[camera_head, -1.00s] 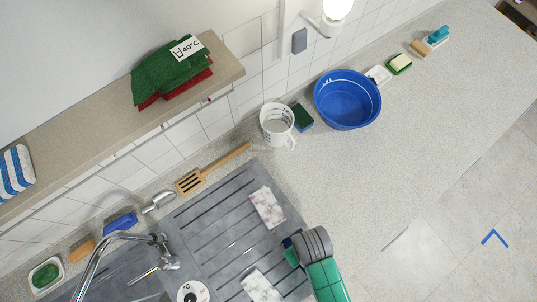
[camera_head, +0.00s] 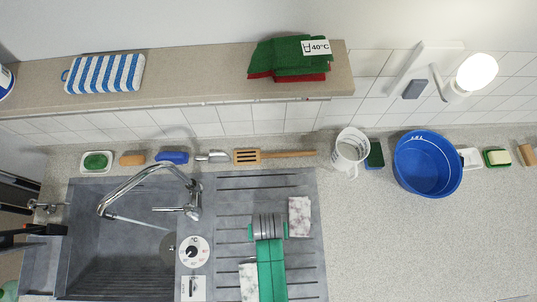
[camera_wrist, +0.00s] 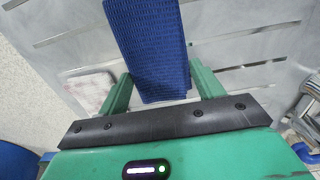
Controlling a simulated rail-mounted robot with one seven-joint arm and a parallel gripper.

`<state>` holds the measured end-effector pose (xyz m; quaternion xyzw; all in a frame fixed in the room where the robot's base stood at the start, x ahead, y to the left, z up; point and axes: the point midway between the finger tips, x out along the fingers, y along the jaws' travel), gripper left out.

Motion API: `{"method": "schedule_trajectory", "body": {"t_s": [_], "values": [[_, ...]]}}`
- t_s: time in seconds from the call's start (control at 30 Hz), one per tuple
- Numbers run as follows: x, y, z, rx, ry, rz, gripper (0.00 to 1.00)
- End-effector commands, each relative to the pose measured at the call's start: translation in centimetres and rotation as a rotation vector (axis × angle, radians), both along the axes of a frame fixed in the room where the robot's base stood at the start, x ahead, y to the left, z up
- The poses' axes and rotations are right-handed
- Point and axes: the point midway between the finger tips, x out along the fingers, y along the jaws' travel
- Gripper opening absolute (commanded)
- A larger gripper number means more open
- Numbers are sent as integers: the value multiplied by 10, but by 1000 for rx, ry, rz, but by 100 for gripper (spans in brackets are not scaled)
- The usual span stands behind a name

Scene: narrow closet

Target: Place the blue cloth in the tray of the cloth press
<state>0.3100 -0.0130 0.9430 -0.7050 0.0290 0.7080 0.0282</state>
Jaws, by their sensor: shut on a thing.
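The blue cloth (camera_wrist: 150,45) is a ribbed, folded strip between the two green fingers of my gripper (camera_wrist: 158,80) in the wrist view. The gripper is shut on it, and the cloth extends beyond the fingertips over the grey draining board. In the head view my gripper (camera_head: 268,228) is over the draining board (camera_head: 228,205), between two marbled white pads (camera_head: 300,217) (camera_head: 249,284). The cloth is hidden there beneath the gripper. I cannot make out a cloth press or its tray in either view.
The sink (camera_head: 110,245) and its tap (camera_head: 145,175) are left of the board. A wooden spatula (camera_head: 275,154), white jug (camera_head: 350,150) and blue basin (camera_head: 427,165) line the wall. A shelf (camera_head: 200,80) overhangs behind. The counter right of the board is clear.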

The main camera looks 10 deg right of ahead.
Motion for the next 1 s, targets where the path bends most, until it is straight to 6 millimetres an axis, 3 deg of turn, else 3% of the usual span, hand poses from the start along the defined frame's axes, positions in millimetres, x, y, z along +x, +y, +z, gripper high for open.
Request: {"method": "schedule_trajectory", "body": {"t_s": [0.37,0.4,0.5,0.77,0.87,1.0], "values": [[1,0,-6,0,-2,1,38],[1,0,-6,0,-2,1,73],[1,0,-5,0,-2,1,88],[1,0,-4,0,-3,1,88],[1,0,7,0,-5,1,88],[2,0,42,-1,-7,1,88]]}}
